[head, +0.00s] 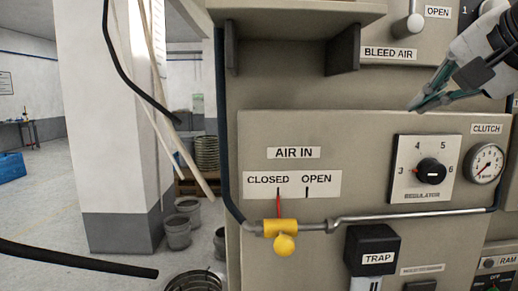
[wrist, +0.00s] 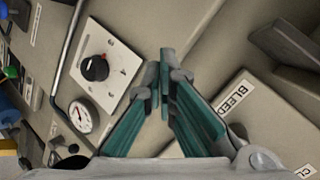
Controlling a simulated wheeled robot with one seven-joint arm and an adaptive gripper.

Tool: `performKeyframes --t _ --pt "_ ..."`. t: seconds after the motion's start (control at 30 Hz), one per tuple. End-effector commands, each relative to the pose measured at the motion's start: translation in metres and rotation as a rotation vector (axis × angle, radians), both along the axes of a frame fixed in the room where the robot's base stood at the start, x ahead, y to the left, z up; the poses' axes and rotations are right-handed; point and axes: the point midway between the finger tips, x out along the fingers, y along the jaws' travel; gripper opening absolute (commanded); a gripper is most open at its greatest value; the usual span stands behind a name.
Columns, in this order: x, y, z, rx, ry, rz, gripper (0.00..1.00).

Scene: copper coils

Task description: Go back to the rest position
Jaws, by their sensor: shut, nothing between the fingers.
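My gripper (head: 418,104) is at the upper right in the head view, in front of the beige panel (head: 350,130). Its green-lined fingers are closed with nothing between them, as the wrist view also shows (wrist: 160,85). It is above the regulator knob (head: 431,171) and below the bleed air label (head: 388,53), touching neither. The yellow air-in valve (head: 284,235) is at the lower middle, and its red pointer (head: 278,206) is under the CLOSED mark.
A round clutch gauge (head: 487,163) is right of the regulator. A shelf (head: 295,12) with brackets juts out above. A pipe (head: 410,216) crosses the panel over the black trap (head: 371,247). Grey buckets (head: 178,232) and a pillar (head: 105,120) stand at left.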

Motion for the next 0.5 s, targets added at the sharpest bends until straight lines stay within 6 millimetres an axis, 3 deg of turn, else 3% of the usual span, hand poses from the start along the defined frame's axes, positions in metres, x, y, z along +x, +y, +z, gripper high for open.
performKeyframes --t 0.03,0.1,0.3,0.4,0.5 --pt "-0.013 0.015 -0.031 -0.066 0.066 0.062 0.0" --pt "-0.032 0.031 -0.073 -0.166 0.157 0.151 0.0" --pt "-0.1 0.059 -0.185 -0.453 0.394 0.427 0.0" --pt "-0.133 0.063 -0.227 -0.574 0.486 0.548 0.0" --pt "-0.158 0.063 -0.256 -0.659 0.552 0.639 0.0"
